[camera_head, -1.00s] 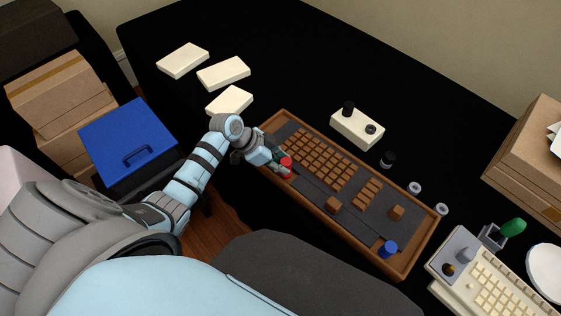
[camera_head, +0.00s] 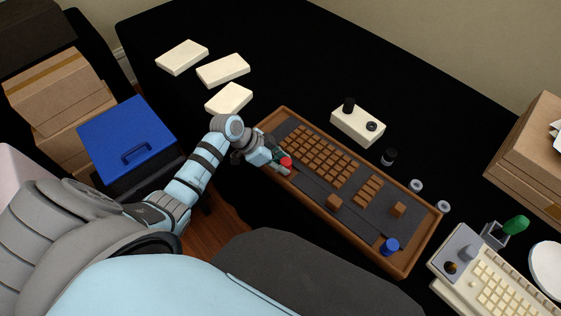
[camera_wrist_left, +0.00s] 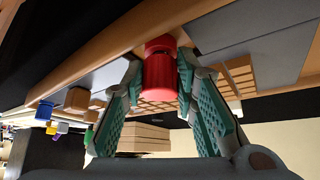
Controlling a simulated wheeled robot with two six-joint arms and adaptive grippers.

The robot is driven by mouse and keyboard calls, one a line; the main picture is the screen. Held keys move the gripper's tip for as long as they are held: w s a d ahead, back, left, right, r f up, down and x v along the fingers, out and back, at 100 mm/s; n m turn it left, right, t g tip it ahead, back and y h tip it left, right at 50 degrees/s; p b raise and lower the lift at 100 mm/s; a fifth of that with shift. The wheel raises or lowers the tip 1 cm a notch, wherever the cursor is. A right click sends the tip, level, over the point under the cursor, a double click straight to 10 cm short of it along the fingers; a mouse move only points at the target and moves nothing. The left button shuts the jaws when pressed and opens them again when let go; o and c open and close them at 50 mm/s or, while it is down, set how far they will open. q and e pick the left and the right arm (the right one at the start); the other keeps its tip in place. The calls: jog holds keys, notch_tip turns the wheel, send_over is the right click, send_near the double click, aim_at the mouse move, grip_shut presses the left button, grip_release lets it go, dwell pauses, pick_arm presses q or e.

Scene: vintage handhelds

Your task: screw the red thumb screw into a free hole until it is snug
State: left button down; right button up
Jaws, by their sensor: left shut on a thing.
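The red thumb screw (camera_head: 286,161) is at the left end of the wood-framed keyboard (camera_head: 345,232), partly covered by my fingers in the head view. In the left wrist view the red thumb screw (camera_wrist_left: 160,78) sits between the green-padded fingers of my left gripper (camera_wrist_left: 160,68). My left gripper (camera_head: 281,164) is shut on it. The screw's far end meets the keyboard's frame and grey panel; how deep it sits is hidden. A blue thumb screw (camera_head: 390,246) stands upright at the keyboard's right end. My right gripper is out of view.
A cream box with knobs (camera_head: 357,127), a small black cylinder (camera_head: 389,156) and two grey rings (camera_head: 416,185) lie behind the keyboard. Cream blocks (camera_head: 222,71) lie at the back left. A cream keyboard (camera_head: 490,285) is at the right. Black table between is clear.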

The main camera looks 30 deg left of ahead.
pick_arm(q)
jog(key=shift+f, duration=0.15)
jog(key=c, duration=1.2)
grip_release()
